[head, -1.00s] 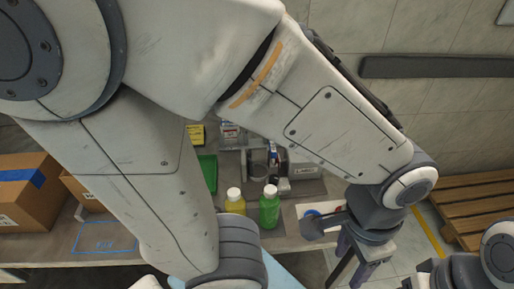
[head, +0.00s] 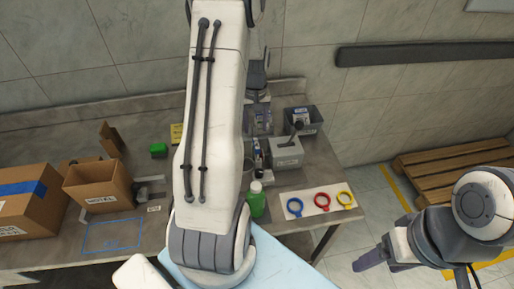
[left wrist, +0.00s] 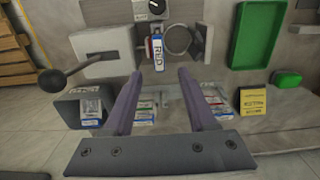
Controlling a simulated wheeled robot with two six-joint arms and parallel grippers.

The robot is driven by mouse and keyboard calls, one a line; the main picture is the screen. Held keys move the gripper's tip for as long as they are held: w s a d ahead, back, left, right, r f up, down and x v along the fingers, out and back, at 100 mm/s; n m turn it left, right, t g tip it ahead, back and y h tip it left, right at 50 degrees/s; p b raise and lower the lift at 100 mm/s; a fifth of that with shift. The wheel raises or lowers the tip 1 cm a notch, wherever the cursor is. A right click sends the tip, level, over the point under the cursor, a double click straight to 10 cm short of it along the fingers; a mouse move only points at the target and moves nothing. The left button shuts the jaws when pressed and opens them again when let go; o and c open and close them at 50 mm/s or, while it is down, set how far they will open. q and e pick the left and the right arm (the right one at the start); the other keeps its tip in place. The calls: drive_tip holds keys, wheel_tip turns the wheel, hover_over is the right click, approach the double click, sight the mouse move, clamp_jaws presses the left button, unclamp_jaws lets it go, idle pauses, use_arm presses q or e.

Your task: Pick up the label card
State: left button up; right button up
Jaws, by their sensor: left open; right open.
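A white label card with a blue top edge and the letters RED (left wrist: 158,52) shows in the left wrist view, in front of the grey machine. It lies just beyond and between the fingertips of my left gripper (left wrist: 160,75), which is open and not touching it. More small cards (left wrist: 90,108) show in a dark bin, and others (left wrist: 219,103) lie behind the right finger. In the head view my left forearm hides most of that gripper, and the card is a small white and blue piece (head: 258,157). My right gripper (head: 380,256) is open and empty at lower right.
A grey machine with a lever (head: 287,152) and a grey bin (head: 303,120) stand at the table's right. A green bottle (head: 256,200) stands beside my arm. Coloured rings lie on a white mat (head: 308,205). Cardboard boxes (head: 98,187) stand at left.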

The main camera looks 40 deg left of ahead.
sight(257, 143)
use_arm(q)
wheel_tip(257, 143, down, 3)
drive_tip(key=shift+d+f+p, duration=0.1)
drive_tip(key=shift+p, duration=0.2)
drive_tip(key=f, duration=0.1)
drive_tip(key=f+p, duration=0.1)
drive_tip(key=f, duration=0.1)
drive_tip(key=f+p, duration=0.1)
drive_tip(key=shift+s+d+f, duration=0.25)
drive_tip(key=shift+f, duration=0.4)
clamp_jaws()
